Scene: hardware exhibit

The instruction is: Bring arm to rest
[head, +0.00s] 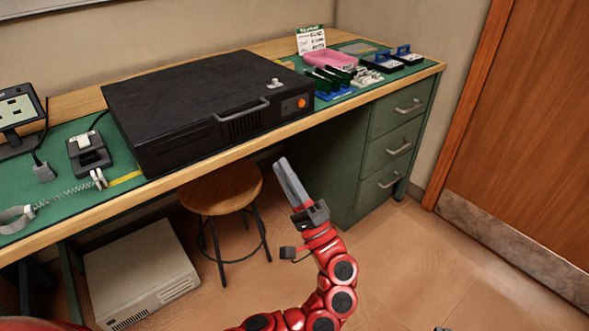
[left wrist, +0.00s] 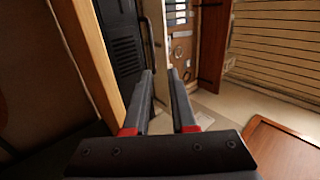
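My left gripper (head: 284,164) is raised in front of the workbench, over open floor, at the end of my red arm. Its fingers point up and away, beside the stool and below the bench's front edge in the picture. In the left wrist view the two fingers (left wrist: 160,73) stand apart with a clear gap and nothing between them. The gripper is open and empty. I see no contact with the bench or stool.
The workbench (head: 68,213) bears a large black case (head: 195,100), a pink bin (head: 330,59) and small tools. A round wooden stool (head: 222,188) and a beige computer box (head: 141,274) stand below. Green drawers (head: 395,147) are at right.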

